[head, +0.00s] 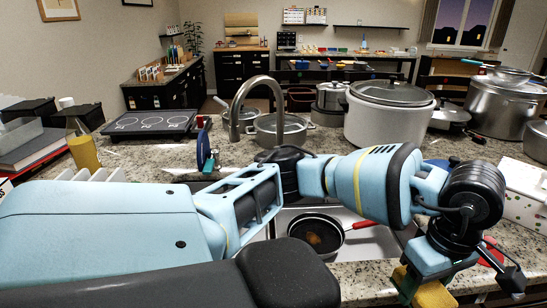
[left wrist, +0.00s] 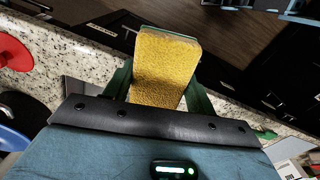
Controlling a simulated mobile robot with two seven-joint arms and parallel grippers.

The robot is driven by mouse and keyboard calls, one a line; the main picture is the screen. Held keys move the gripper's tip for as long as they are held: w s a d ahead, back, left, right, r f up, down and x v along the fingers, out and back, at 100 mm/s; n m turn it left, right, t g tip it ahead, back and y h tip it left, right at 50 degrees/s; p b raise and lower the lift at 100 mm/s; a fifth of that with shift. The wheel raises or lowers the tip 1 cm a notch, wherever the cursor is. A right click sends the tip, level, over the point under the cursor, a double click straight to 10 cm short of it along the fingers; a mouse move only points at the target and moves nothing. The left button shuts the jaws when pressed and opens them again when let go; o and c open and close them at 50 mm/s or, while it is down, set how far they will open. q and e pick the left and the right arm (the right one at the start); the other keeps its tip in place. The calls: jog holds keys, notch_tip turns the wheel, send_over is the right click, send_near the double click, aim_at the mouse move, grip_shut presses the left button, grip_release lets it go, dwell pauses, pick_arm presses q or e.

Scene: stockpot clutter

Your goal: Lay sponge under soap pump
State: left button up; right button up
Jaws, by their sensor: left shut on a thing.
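My left gripper (head: 428,283) is low at the right front of the head view, by the counter's front edge. It is shut on a yellow sponge (head: 436,295). In the left wrist view the sponge (left wrist: 163,68) sticks out between the two green fingers, with dark floor and cabinet fronts behind it. A bottle with yellow contents (head: 84,152), which looks like the soap pump, stands on the counter at the far left, well apart from the sponge. Its top is hard to make out. My right gripper does not show.
The sink (head: 375,246) holds a black pan (head: 316,236) with a red handle, partly behind my arm. Large pots (head: 390,118) crowd the back right. A cooktop (head: 150,123) lies at the back left. A blue disc-like thing (head: 204,150) stands near the faucet (head: 236,105).

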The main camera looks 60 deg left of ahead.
pick_arm(q)
jog(key=r+m, duration=0.1)
jog(key=m, duration=0.1)
jog(key=w+r+m, duration=0.1)
jog(key=m, duration=0.1)
jog(key=a+r+m, duration=0.1)
jog(key=m, duration=0.2)
jog(key=shift+w+r, duration=0.1)
jog(key=shift+w, duration=0.1)
jog(key=m, duration=0.2)
jog(key=r+m, duration=0.2)
jog(key=m, duration=0.1)
jog(key=shift+w+a+r+m, duration=0.15)
jog(key=shift+w+a+m, duration=0.15)
jog(key=shift+w+a, duration=0.1)
jog(key=shift+d, duration=0.1)
jog(key=shift+w, duration=0.1)
